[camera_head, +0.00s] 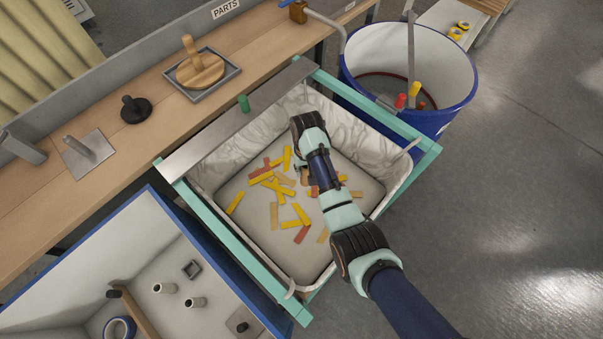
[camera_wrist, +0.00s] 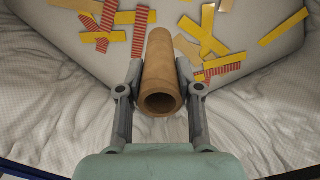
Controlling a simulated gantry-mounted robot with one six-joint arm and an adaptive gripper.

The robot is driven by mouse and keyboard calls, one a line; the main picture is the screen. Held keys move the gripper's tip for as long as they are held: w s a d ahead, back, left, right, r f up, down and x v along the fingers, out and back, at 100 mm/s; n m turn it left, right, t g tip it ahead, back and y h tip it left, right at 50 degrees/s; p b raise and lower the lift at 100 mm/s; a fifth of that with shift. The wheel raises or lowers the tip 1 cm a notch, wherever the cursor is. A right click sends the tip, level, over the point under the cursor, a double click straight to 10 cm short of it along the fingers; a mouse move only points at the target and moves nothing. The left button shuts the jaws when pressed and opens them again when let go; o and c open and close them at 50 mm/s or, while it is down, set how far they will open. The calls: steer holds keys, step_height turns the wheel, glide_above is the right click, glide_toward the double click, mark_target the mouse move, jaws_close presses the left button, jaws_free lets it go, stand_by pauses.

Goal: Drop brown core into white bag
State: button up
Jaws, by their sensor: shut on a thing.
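The brown core (camera_wrist: 158,68) is a hollow cardboard tube. In the wrist view my gripper (camera_wrist: 160,76) is shut on it, one finger on each side, with its open end facing the camera. The white bag (camera_head: 376,151) lines a teal frame in the head view, and its wrinkled wall fills the lower wrist view (camera_wrist: 50,100). The core is held over the bag's inside; its height above the floor is hard to tell. In the head view my arm covers most of the gripper and core.
Several yellow, red and tan strips (camera_head: 273,184) lie on the bag's floor. The teal frame (camera_head: 415,170) surrounds the bag. A wooden bench (camera_head: 60,200) runs along the left, a blue-rimmed bin (camera_head: 150,245) stands at front left, and a blue drum (camera_head: 440,120) stands at back right.

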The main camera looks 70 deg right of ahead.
step_height(320, 180, down, 3)
steer(key=shift+b, duration=1.1)
steer(key=shift+r, duration=0.1)
steer(key=o, duration=1.2)
steer(key=shift+c, duration=0.2)
step_height(320, 180, up, 8)
steer(key=shift+f, duration=0.2)
